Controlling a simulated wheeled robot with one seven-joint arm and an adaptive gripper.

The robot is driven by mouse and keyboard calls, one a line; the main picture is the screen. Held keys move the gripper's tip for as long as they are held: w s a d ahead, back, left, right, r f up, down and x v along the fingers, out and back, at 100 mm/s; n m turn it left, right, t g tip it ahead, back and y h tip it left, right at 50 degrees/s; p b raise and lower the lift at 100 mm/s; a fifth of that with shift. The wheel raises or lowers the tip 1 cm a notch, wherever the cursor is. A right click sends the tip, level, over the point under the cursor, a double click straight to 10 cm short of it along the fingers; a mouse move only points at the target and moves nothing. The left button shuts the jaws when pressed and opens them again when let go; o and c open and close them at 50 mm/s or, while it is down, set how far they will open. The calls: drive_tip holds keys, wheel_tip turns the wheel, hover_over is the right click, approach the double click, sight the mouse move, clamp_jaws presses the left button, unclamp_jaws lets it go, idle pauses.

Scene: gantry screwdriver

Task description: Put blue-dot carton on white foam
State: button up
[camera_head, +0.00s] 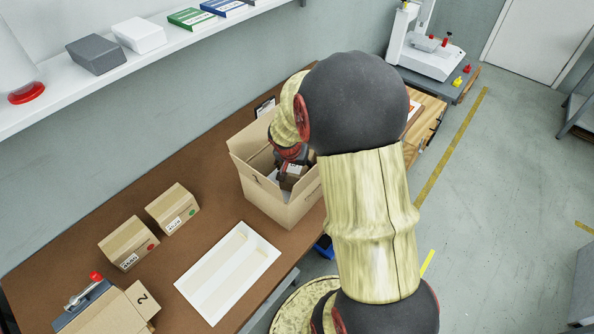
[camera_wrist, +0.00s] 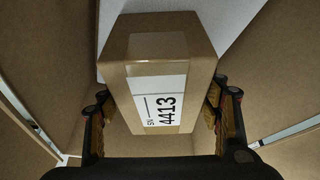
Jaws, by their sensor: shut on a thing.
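My gripper (camera_wrist: 160,115) is shut on a small brown carton (camera_wrist: 165,60) with a white label reading SN 4413, one finger on each side. No blue dot shows on its visible faces. In the head view my gripper (camera_head: 290,160) is down inside a large open cardboard box (camera_head: 275,205), with the held carton (camera_head: 291,174) partly visible. A white slab (camera_wrist: 235,18), which looks like foam, lies inside the box beyond the carton in the wrist view. I cannot tell whether the carton touches it.
A white two-groove tray (camera_head: 240,236) lies on the brown table (camera_head: 165,255). Two cartons stand left of it, one with a red dot (camera_head: 128,243), one with a green dot (camera_head: 173,208). The box walls closely surround my gripper. A shelf (camera_head: 160,52) runs along the wall.

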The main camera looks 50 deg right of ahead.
idle(0.3)
drive_tip(key=o, duration=1.6)
drive_tip(key=shift+o, duration=0.4)
drive_tip(key=shift+a+r+p, duration=0.1)
drive_tip(key=shift+r+p, duration=0.2)
drive_tip(key=shift+r, duration=0.15)
drive_tip(key=p+v, duration=0.4)
drive_tip(key=v, duration=0.7)
drive_tip(key=shift+s+a+r, duration=0.1)
drive_tip(key=shift+a, duration=0.05)
